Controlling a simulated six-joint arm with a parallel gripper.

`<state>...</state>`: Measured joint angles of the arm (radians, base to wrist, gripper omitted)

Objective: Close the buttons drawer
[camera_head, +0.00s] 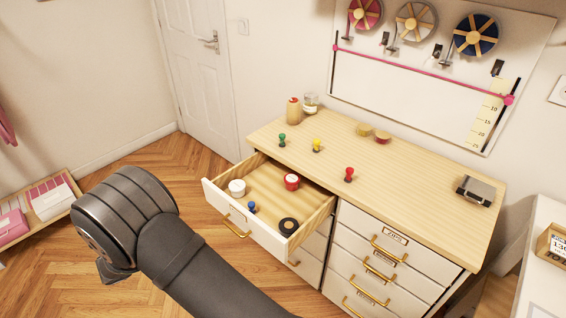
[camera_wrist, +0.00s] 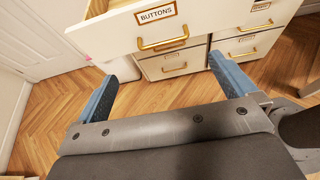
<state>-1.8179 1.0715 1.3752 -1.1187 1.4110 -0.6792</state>
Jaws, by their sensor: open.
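The buttons drawer (camera_head: 250,228) is the top left drawer of the wooden dresser and is pulled well out in the head view. It holds a white spool, a red spool, a blue peg-like piece and a black ring. In the wrist view its white front (camera_wrist: 110,32) bears a BUTTONS label (camera_wrist: 155,15) and a brass handle (camera_wrist: 163,44). My gripper (camera_wrist: 162,68) is open and empty, its blue-grey fingers spread wide. The handle shows between and beyond the fingertips; I see no contact. In the head view my dark arm fills the lower left, and the fingers are not clearly visible.
The dresser top (camera_head: 400,165) carries green, yellow and red peg-like pieces, two round tins, bottles and a dark box (camera_head: 474,191). The other drawers, such as the top right one (camera_head: 380,240), look shut. Open wooden floor (camera_head: 60,265) lies left of the dresser.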

